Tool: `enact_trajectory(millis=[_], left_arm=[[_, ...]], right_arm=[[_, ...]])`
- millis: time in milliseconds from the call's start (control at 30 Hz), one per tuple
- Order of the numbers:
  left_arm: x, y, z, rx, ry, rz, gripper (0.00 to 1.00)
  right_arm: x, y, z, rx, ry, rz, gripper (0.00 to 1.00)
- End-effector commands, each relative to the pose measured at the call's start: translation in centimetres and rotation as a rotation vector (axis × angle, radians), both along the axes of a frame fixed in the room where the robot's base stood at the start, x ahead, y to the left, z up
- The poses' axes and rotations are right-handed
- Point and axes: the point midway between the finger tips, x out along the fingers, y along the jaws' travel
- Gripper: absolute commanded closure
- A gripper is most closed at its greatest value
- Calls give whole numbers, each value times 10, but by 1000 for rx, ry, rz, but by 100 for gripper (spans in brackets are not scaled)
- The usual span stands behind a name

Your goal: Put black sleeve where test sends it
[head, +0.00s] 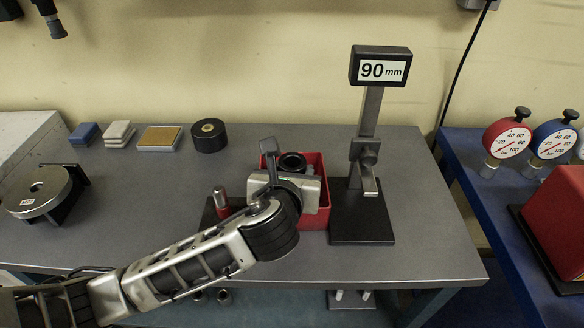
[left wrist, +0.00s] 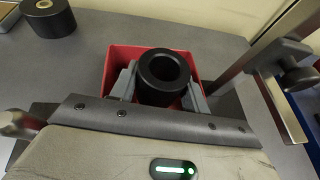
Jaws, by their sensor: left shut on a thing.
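The black sleeve (head: 292,161) is a short hollow black cylinder. In the left wrist view the sleeve (left wrist: 148,91) shows its round bore between the two grey fingers. My left gripper (head: 284,168) is shut on it, at the red bin (head: 322,198). In the left wrist view the red bin (left wrist: 118,58) shows behind and around the sleeve; I cannot tell how far the sleeve is down in it. A test stand with a display (head: 381,69) reading 90 mm stands right of the bin. My right gripper is not in view.
A black roll (head: 208,137) and several blocks (head: 160,139) lie at the back left of the grey bench (head: 430,215). A round silver fixture (head: 38,192) is at far left. A blue bench (head: 480,185) at right holds red and blue gauges (head: 507,138). The grey bench's right front is clear.

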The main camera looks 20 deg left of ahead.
Motion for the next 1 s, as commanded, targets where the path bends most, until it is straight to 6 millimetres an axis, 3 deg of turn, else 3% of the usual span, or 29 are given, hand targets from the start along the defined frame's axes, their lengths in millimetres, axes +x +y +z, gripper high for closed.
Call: enact_trajectory(millis=[67,100,167,467,600,1000], left_arm=[[0,0,1,-1,-3,0,95],[0,0,-2,1,3,1,45],[0,0,-2,1,4,1,32],[-1,0,-1,0,5,0,32],[0,-1,13,-3,2,-1,32],[-80,-12,45,-2,3,-5,32]], right_arm=[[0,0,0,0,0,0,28],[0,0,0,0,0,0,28],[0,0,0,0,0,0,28],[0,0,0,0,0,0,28],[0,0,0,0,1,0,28],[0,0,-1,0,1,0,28]])
